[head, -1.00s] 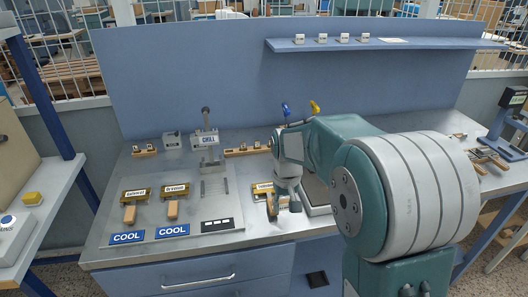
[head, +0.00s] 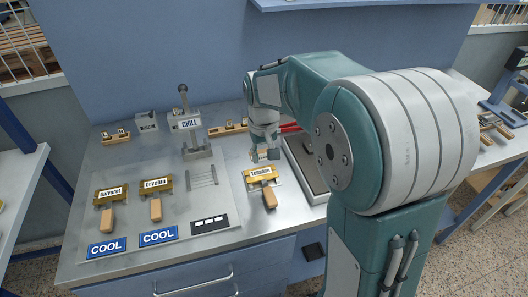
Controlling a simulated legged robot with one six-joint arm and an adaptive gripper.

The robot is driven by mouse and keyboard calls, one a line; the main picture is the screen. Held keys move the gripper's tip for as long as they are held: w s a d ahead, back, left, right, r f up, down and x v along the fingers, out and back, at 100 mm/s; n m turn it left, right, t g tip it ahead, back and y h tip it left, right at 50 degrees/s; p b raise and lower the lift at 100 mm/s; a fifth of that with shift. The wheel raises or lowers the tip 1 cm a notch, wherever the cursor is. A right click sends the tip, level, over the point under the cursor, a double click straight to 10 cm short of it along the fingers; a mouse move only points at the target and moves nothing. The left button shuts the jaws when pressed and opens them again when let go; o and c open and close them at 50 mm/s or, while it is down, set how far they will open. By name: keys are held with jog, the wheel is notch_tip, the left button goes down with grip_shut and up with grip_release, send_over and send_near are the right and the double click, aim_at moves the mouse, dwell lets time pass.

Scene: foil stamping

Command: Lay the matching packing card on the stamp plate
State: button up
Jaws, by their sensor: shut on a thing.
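My gripper (head: 264,157) points down at the back of the right-hand brass stamp block (head: 261,174), over or just behind its plate. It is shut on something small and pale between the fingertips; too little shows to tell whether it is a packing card. This block has a white name label and a wooden handle (head: 270,198) towards the front. Two similar brass blocks, labelled Galvoret (head: 111,191) and Drvekan (head: 155,184), lie at the left with their handles forward. Blue COOL signs (head: 106,247) lie in front of these. No plainly recognisable loose packing card shows.
A lever stand labelled CHILL (head: 189,124) stands behind the metal base plate (head: 215,205). Wooden racks with small pieces (head: 228,129) lie at the back. A shallow tray (head: 305,165) is right of my gripper, partly hidden by my arm. A black-and-white strip (head: 210,224) lies at the front.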

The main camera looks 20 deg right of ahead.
aim_at(263, 178)
jog(key=shift+a+f, duration=0.35)
jog(key=shift+f, duration=0.15)
jog(key=shift+d+f, duration=0.25)
jog(key=shift+f, duration=0.35)
jog(key=shift+d+f, duration=0.2)
jog(key=shift+f, duration=0.9)
jog(key=shift+a+f, duration=0.3)
jog(key=shift+f, duration=0.55)
jog(key=shift+d+f, duration=0.2)
jog(key=shift+f, duration=0.25)
jog(key=o, duration=0.8)
jog(key=shift+a, duration=0.1)
